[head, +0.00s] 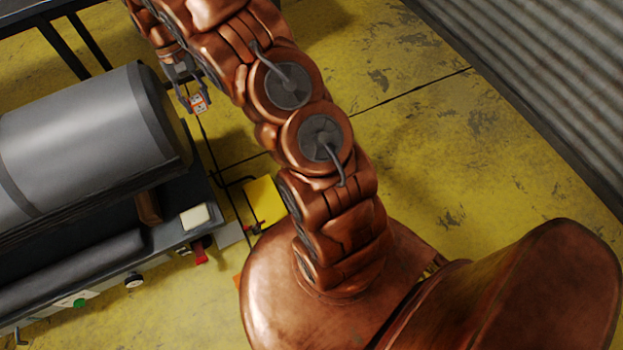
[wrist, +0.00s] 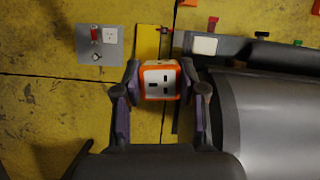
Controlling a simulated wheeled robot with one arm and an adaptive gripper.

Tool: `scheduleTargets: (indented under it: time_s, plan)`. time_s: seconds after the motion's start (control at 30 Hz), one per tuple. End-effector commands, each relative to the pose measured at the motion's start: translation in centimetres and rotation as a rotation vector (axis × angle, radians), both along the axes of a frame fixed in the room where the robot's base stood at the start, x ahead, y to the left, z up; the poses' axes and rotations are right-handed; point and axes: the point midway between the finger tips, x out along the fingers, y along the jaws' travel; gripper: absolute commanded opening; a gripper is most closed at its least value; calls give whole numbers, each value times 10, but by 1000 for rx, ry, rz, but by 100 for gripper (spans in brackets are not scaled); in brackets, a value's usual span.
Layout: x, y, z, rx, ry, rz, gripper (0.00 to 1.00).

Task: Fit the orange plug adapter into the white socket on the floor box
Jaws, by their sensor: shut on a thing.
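The orange plug adapter (wrist: 161,81), with a white face and dark slots, is between the fingers of my gripper (wrist: 160,78) in the wrist view. The fingers are shut on its sides. In the head view the small adapter (head: 198,103) shows at the tip of my gripper (head: 191,98), next to the grey cylinder. The grey floor box (wrist: 99,46) is at the upper left of the wrist view, apart from the adapter. Its white socket (wrist: 109,35) is beside a red part (wrist: 94,35). I cannot make out the floor box in the head view.
A large grey cylinder (head: 85,150) lies on a dark bench beside my gripper. A white block (head: 194,216) and a red clip (head: 200,254) are at the bench end. A yellow plate (wrist: 148,41) lies right of the floor box. Open yellow floor (wrist: 45,115) shows below the box.

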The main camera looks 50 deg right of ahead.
Motion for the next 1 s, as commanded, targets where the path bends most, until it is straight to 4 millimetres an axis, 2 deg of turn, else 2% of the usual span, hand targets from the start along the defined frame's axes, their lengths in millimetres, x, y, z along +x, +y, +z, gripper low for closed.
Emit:
scheduleTargets:
  time_s: [0.03, 0.1, 0.53, 1.0]
  plan:
    - [0, -11, -34, 2, 2, -49, 10]
    - [-1, -23, -61, 2, 4, -115, 10]
    - [-12, -102, -220, 1, 2, -535, 10]
    - [-49, -185, -392, 0, 4, -1017, 10]
